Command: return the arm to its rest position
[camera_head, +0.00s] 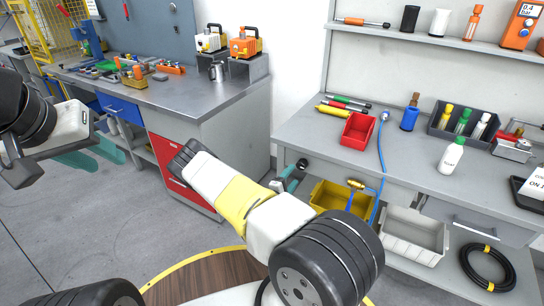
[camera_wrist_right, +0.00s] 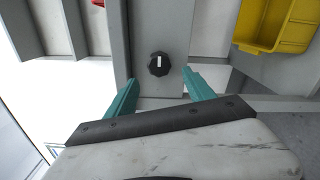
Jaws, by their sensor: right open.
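My right arm reaches forward in the middle of the head view. Its gripper (camera_head: 289,178) is near the front of the right workbench (camera_head: 290,130). In the right wrist view the teal fingers of this gripper (camera_wrist_right: 160,95) are apart with nothing between them. A black knob (camera_wrist_right: 159,64) on the grey bench front shows just beyond the fingertips; it also shows in the head view (camera_head: 302,163). My left gripper (camera_head: 92,156) hangs at the left over the floor, with teal fingers partly overlapping. I see nothing held in it, but its opening is unclear.
A red bin (camera_head: 358,129), a white bottle (camera_head: 451,155) and a grey rack (camera_head: 434,127) stand on the right bench. A yellow bin (camera_head: 330,197) and a light grey bin (camera_head: 412,240) sit below it. A steel workbench (camera_head: 200,95) stands behind. Floor at left is clear.

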